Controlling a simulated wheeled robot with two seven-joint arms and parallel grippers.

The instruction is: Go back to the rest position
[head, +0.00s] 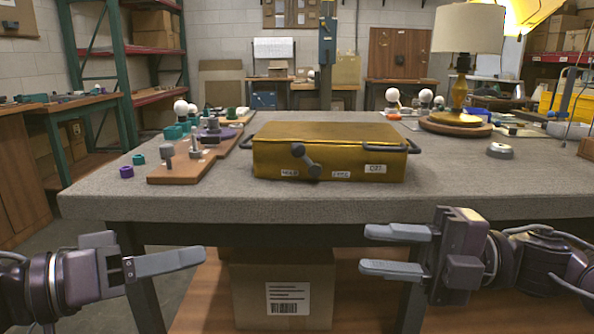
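My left gripper (198,258) is in front of the table at the lower left, its fingers pointing right. Only one finger shows clearly, so its opening is unclear; I see nothing held at its tip. My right gripper (366,250) is in front of the table at the lower right, pointing left. Its two fingers are apart with nothing between them. Both grippers show below the tabletop's front edge in the head view, apart from the objects on it. An assembled lamp with a cream shade (468,28) and a wooden base (455,125) stands at the back right of the table.
The grey table (300,202) has a golden box (330,145) with dark handles in its middle. A wooden board (175,172) with fittings lies left of it, near purple and green caps. A cardboard box (250,290) sits below the table. The tabletop's front strip is clear.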

